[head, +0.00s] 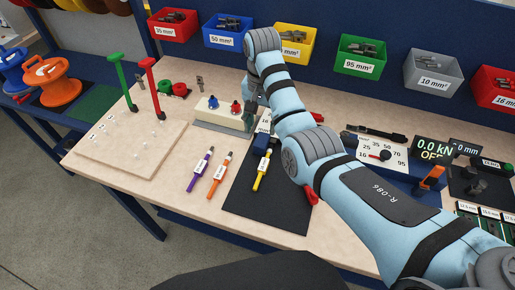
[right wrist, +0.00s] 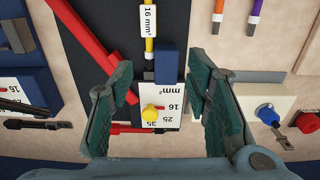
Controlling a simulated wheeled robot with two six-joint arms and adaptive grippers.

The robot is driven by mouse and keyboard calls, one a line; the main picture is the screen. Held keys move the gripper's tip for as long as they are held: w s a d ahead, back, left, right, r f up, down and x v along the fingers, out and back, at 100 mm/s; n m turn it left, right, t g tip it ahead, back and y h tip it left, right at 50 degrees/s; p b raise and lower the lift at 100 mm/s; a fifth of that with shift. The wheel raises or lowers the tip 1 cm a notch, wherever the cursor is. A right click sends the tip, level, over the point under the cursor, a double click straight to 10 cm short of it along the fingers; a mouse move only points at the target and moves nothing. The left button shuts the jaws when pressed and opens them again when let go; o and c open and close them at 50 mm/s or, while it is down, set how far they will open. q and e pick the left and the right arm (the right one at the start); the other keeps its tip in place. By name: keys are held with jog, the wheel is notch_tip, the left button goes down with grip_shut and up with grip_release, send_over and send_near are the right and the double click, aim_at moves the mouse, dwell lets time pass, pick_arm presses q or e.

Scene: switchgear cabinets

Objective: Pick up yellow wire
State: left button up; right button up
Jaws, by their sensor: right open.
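The yellow wire (head: 261,171), a short piece with a white label, lies on the black mat (head: 272,208) in the head view. Its upper end is beside a dark blue block. In the right wrist view the yellow wire (right wrist: 149,44) shows at the top centre, its label reading 16 mm². My right gripper (right wrist: 161,82) is open and empty, its two green-padded fingers apart. The wire lies beyond the fingertips, near the blue block (right wrist: 167,63), and is not between the pads. In the head view the right gripper is partly hidden by its own arm. My left gripper is not in view.
A purple wire (head: 200,170) and an orange wire (head: 219,176) lie left of the mat. A pale block with blue and red knobs (head: 222,115) stands behind them. A red-handled tool (right wrist: 85,40) lies beside the yellow wire. Coloured bins line the back.

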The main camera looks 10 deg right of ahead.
notch_tip(320, 180, down, 3)
jog(key=b, duration=0.1)
send_over(265, 162)
jog(key=f, duration=0.6)
jog(key=shift+s, duration=0.3)
jog(key=f, duration=0.1)
jog(key=w+f, duration=0.1)
jog(key=f, duration=0.2)
jog(key=shift+w+f, duration=0.25)
jog(key=shift+f, duration=0.15)
jog(key=shift+s, duration=0.1)
jog(key=shift+s+r, duration=0.15)
jog(key=shift+r, duration=0.05)
jog(key=shift+s+r, duration=0.1)
jog(key=shift+s, duration=0.05)
jog(key=c, duration=0.6)
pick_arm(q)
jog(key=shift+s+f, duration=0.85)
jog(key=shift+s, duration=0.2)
pick_arm(e)
grip_shut()
